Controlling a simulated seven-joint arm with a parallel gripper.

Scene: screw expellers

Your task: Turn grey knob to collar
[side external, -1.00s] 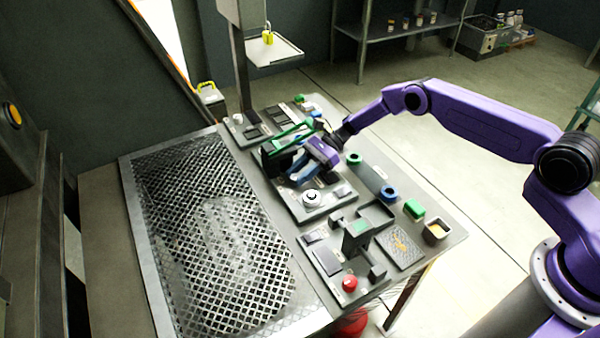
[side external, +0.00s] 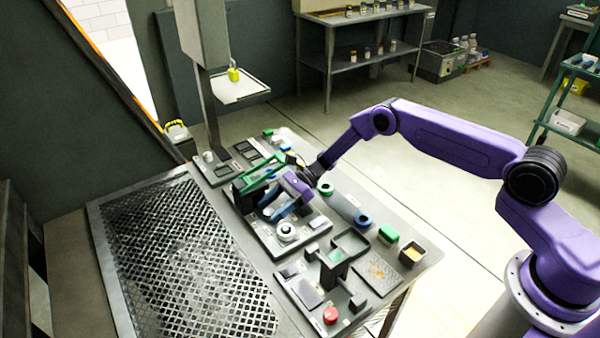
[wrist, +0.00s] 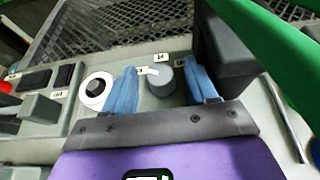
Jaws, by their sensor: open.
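My gripper (wrist: 161,70) has two blue fingers, spread apart. In the wrist view a round grey knob (wrist: 160,83) shows between them, with a gap visible toward each finger; I see no grip on it. A small white tag lies beside the knob. In the side view my gripper (side external: 273,206) points down at the panel, and its fingers and body hide the knob. A white round dial with a dark centre (wrist: 97,90) sits just left of the left finger, and also shows in the side view (side external: 287,232). I cannot tell which part is the collar.
A dark block (wrist: 222,60) stands close by the right finger, with a green bar (wrist: 275,50) above it. A red button (side external: 330,315) and a dark upright fixture (side external: 333,265) stand nearer the front. Green and blue rings (side external: 363,219) lie to the right. A perforated tray (side external: 180,265) lies left.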

